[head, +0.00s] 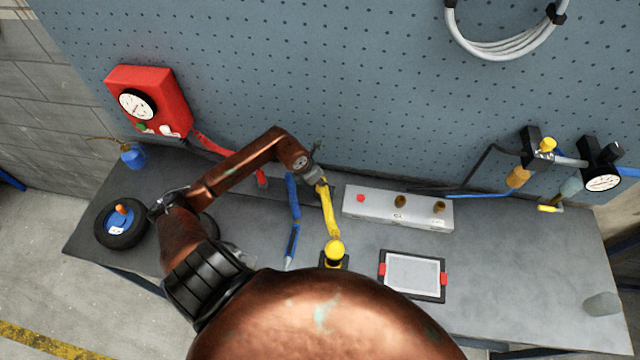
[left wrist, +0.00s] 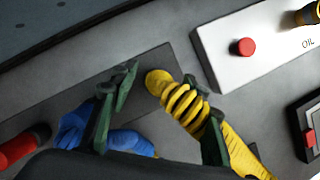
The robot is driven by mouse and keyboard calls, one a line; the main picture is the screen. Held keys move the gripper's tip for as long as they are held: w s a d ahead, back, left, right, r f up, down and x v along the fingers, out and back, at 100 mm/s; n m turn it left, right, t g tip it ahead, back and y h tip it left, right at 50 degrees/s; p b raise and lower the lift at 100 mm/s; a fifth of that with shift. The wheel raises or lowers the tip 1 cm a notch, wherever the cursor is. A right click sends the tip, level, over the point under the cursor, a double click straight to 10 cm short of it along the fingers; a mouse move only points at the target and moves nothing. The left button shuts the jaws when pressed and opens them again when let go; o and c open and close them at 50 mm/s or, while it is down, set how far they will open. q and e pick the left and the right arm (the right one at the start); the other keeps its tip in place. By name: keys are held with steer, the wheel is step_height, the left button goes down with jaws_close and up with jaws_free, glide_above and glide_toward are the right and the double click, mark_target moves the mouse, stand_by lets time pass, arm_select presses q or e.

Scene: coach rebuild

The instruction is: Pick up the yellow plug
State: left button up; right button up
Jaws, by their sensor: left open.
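The yellow plug (left wrist: 182,104) has a rounded tip and a ribbed body in the left wrist view. It lies on the grey bench, and its lower right part runs behind one finger. In the head view the yellow length (head: 330,215) reaches down from my left gripper (head: 318,181) toward a round yellow top on a black base (head: 335,250). My left gripper is open, with its fingers (left wrist: 158,76) on either side of the plug's tip. The plug is nearer the right finger; I cannot tell if they touch. My right gripper is not in view.
A blue tool or hose (head: 293,220) lies just left, with its end by the left finger. A white box with a red button (head: 395,207) and a tablet (head: 412,275) are right. A red hose end (head: 262,178) is left. The pegboard rises behind.

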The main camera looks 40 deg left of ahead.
arm_select(q)
steer(key=shift+f, duration=0.25)
steer(key=shift+c, duration=0.5)
jaws_close()
